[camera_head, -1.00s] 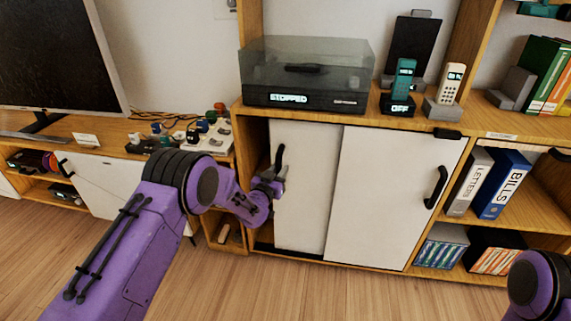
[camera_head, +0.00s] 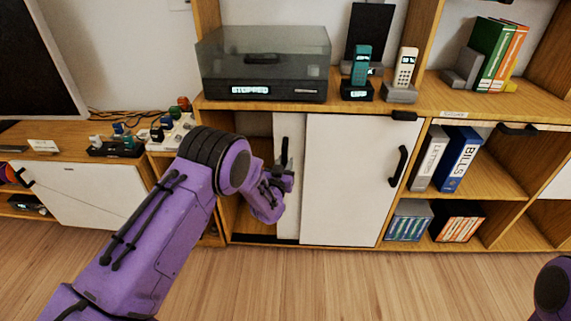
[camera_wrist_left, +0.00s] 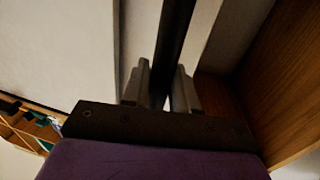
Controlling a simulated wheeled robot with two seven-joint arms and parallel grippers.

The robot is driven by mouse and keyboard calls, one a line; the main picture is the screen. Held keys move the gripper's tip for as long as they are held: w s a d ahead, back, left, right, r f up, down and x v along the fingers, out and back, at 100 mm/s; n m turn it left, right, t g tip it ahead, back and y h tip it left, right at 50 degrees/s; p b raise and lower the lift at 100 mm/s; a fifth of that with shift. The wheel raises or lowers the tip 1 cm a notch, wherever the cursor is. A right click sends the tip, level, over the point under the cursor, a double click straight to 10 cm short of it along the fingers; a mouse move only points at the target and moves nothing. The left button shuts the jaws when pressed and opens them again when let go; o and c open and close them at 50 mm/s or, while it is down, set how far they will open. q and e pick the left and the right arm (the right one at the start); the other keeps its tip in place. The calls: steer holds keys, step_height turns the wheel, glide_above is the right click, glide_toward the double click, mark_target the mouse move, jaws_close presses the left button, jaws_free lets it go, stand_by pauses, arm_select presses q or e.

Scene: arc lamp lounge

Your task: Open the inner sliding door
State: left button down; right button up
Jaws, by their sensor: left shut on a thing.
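The inner sliding door (camera_head: 289,215) is a white panel at the cabinet's left. Only a narrow strip of it shows beside the outer white door (camera_head: 345,180), which overlaps the rest. To its left the cabinet stands open. Its black upright handle (camera_head: 284,150) also shows in the left wrist view as a dark bar (camera_wrist_left: 175,40). My left gripper (camera_head: 281,176) is shut on this handle; in the left wrist view its fingers (camera_wrist_left: 160,88) sit on either side of the bar. Part of my right arm shows at the lower right; its gripper is out of view.
The outer door carries its own black handle (camera_head: 398,166). A turntable (camera_head: 264,65) reading "STOPPED" and two phones stand on the cabinet top. A low cabinet (camera_head: 85,190) with a screen stands left. The wood floor in front is clear.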

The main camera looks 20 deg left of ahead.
arm_select(q)
steer(key=c, duration=1)
jaws_free()
steer(key=shift+d, duration=0.1)
steer(key=s, duration=0.3)
steer(key=s+d+p, duration=0.1)
steer(key=s, duration=0.6)
steer(key=shift+s+d, duration=0.2)
steer(key=shift+d, duration=0.15)
